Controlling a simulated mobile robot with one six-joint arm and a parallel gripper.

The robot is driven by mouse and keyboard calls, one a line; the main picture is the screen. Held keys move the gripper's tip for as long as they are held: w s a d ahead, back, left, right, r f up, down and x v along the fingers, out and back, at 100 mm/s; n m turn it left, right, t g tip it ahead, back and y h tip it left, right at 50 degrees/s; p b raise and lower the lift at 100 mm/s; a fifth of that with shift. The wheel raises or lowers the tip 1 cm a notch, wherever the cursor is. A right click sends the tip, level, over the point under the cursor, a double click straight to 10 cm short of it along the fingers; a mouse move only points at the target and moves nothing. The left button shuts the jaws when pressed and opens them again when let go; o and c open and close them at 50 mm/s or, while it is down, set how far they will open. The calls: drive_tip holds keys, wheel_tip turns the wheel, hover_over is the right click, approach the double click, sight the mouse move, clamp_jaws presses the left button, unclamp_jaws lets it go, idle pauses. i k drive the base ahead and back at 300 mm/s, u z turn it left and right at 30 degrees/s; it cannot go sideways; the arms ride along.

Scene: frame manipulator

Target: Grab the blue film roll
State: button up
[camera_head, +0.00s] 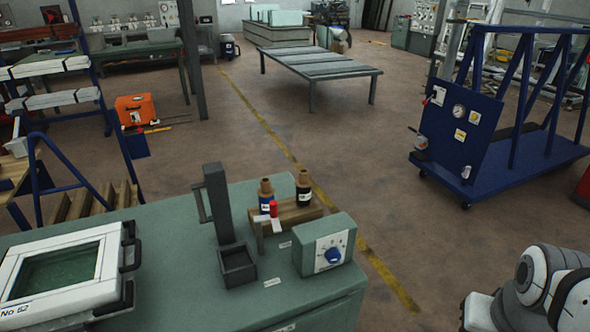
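A small roll with a tan top and a blue body (265,202) stands upright on a wooden block (297,217) on the green bench; it looks like the blue film roll. A similar roll with a tan top and a dark body (304,194) stands just right of it. A small red piece with a white tag (273,210) is in front of the blue roll and hides part of it. Part of my arm shows at the bottom right, well apart from the rolls. My gripper is not in view.
On the green bench (190,285), a dark upright post with a square tray (237,267) stands left of the rolls. A green box with a blue knob (309,258) stands front right. A white-framed glass lid (62,275) is at left. Open floor lies between bench and blue cart (448,145).

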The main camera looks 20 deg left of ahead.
sight(267, 194)
drive_tip(key=u, duration=0.55)
drive_tip(key=i, duration=0.9)
drive_tip(key=u, duration=0.4)
drive_tip(key=k, duration=0.95)
drive_tip(key=u, duration=0.15)
drive_tip(key=i, duration=0.95)
drive_tip(key=z, duration=0.1)
